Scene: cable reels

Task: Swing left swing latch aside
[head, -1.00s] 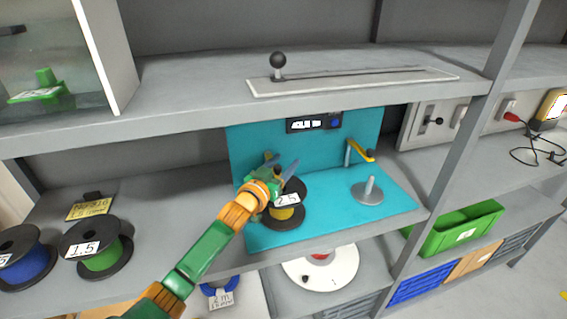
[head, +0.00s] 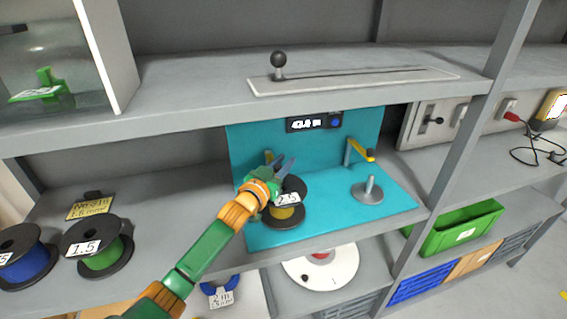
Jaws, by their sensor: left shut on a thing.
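My left gripper (head: 283,165) reaches over the reel stand at the teal panel and is shut on the left swing latch (head: 268,156). Only a small yellow part of the latch shows behind the gripper, so the grip itself is mostly hidden. Just below is a black reel with yellow cable (head: 284,213) and a white label, lying on the teal base. The right swing latch (head: 361,153) is a yellow arm on a grey post, above an empty grey spindle (head: 369,189). My right gripper is out of view.
A green-cable reel (head: 103,260) and a blue-cable reel (head: 27,267) sit on the shelf at left. The upper shelf (head: 200,98), with a black-knobbed slider (head: 279,66), overhangs the panel. A green bin (head: 461,228) is at lower right.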

